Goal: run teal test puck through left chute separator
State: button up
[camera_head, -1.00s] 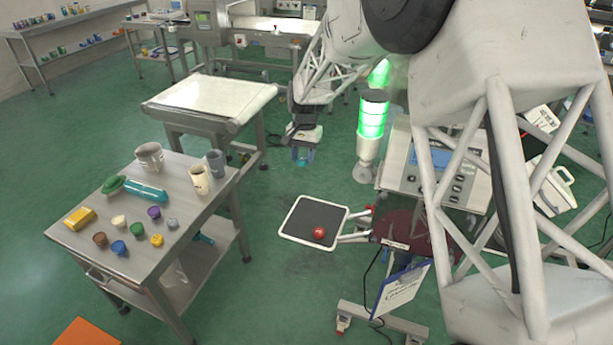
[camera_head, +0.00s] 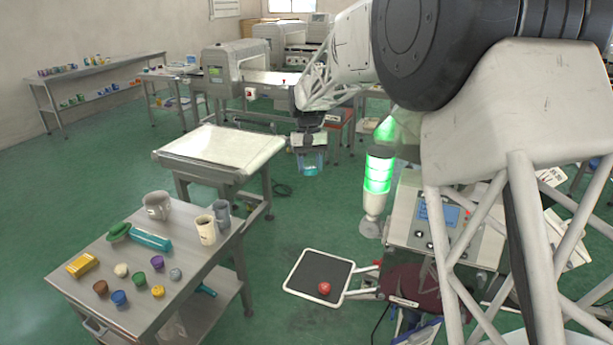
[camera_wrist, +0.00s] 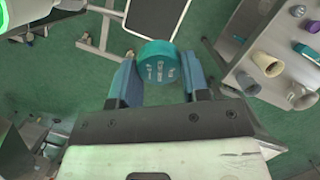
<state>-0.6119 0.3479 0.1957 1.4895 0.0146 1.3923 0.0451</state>
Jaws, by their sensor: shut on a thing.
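My gripper (camera_wrist: 160,82) is shut on the teal test puck (camera_wrist: 158,62), a short round piece with pale markings on its face, held between blue fingers in the wrist view. In the head view my gripper (camera_head: 311,168) hangs in mid-air to the right of the pale-topped table, and the teal puck (camera_head: 311,172) shows only as a small patch between the fingers. A machine with a screen and buttons (camera_head: 440,220) stands at the right, partly hidden by my arm. I cannot tell whether it is the left chute separator.
A steel cart (camera_head: 75,250) at left holds mugs, a teal cylinder and several coloured small items. A pale-topped table (camera_head: 225,148) stands behind it. A black tray (camera_head: 318,270) with a red ball is at centre. A green-lit beacon (camera_head: 378,175) stands near my gripper.

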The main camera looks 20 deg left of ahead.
jog(key=w+d+r+m+t+y, duration=0.1)
jog(key=w+d+r+m, duration=0.3)
jog(key=d+r+m, duration=0.4)
jog(key=w+d+r+m+t+y, duration=0.1)
jog(key=w+d+r+m+y, duration=0.3)
jog(key=d+r+m, duration=0.4)
jog(key=w+d+r+m+t+y, duration=0.2)
jog(key=w+d+r+m, duration=0.4)
jog(key=m, duration=0.5)
jog(key=shift+w+d+r, duration=0.15)
jog(key=shift+d+r, duration=1.2)
jog(key=shift+r, duration=0.2)
jog(key=w+d+f+m+t+h, duration=0.1)
jog(key=w+d+m+t, duration=0.3)
jog(key=d+m, duration=0.3)
jog(key=shift+w+f+m, duration=0.4)
jog(key=shift+w+m, duration=0.1)
jog(key=shift+w, duration=0.25)
jog(key=shift+a+f, duration=0.1)
jog(key=shift+f, duration=1.9)
